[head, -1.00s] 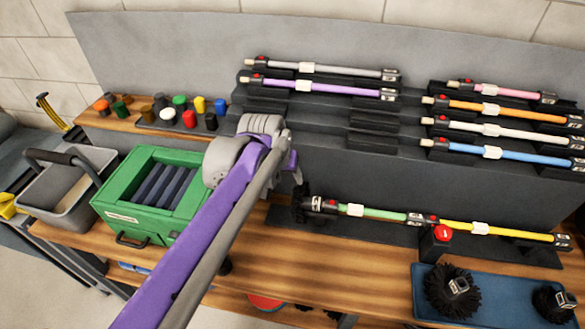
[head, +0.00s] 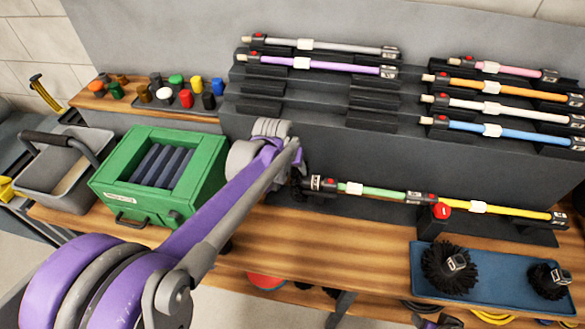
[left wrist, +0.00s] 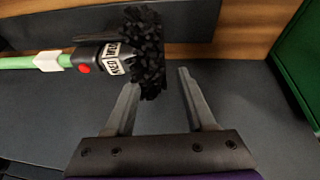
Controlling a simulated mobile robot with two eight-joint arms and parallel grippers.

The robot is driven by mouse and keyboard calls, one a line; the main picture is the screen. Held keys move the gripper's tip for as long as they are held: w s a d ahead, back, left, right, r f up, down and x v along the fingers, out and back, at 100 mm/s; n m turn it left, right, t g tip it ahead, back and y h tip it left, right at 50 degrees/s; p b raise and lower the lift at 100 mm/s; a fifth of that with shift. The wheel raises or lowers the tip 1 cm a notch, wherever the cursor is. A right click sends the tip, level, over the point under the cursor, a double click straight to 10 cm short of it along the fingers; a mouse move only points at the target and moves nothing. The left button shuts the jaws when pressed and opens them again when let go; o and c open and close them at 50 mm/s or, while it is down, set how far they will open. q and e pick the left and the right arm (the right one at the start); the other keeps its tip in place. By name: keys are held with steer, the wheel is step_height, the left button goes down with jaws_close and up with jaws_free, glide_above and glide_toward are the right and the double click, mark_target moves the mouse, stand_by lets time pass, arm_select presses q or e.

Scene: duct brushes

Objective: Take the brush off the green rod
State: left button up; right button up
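The green rod (head: 380,192) lies on a dark rack at the front of the bench, joined in line with a yellow rod (head: 500,209). A black bristled brush (left wrist: 147,50) with a labelled grey-black collar sits on the green rod's left end. In the head view my left wrist partly hides the brush (head: 298,190). My left gripper (left wrist: 160,78) is open and empty at the brush; its left finger overlaps the bristles in the picture, and contact cannot be told.
A green box (head: 150,178) with dark slats stands left of my arm, beside a grey bucket (head: 62,170). A red button (head: 441,211) stands by the rods' joint. Two loose brushes lie on a blue tray (head: 500,298). Several other rods rest on the stepped rack behind.

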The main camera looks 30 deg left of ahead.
arm_select(q)
jaws_close()
steer(key=shift+s+a, duration=0.2)
steer(key=shift+a, duration=0.6)
steer(key=shift+s+a, duration=0.25)
steer(key=shift+a, duration=0.6)
steer(key=shift+s+a, duration=0.2)
steer(key=shift+a, duration=0.6)
step_height(320, 180, up, 8)
steer(key=a+p, duration=0.1)
steer(key=p, duration=0.3)
steer(key=shift+a, duration=0.2)
arm_select(e)
step_height(320, 180, up, 6)
steer(key=w, duration=0.2)
steer(key=shift+w+t, duration=0.15)
steer(key=shift+t, duration=0.15)
arm_select(q)
steer(key=shift+s, duration=0.25)
arm_select(e)
steer(key=shift+r, duration=0.1)
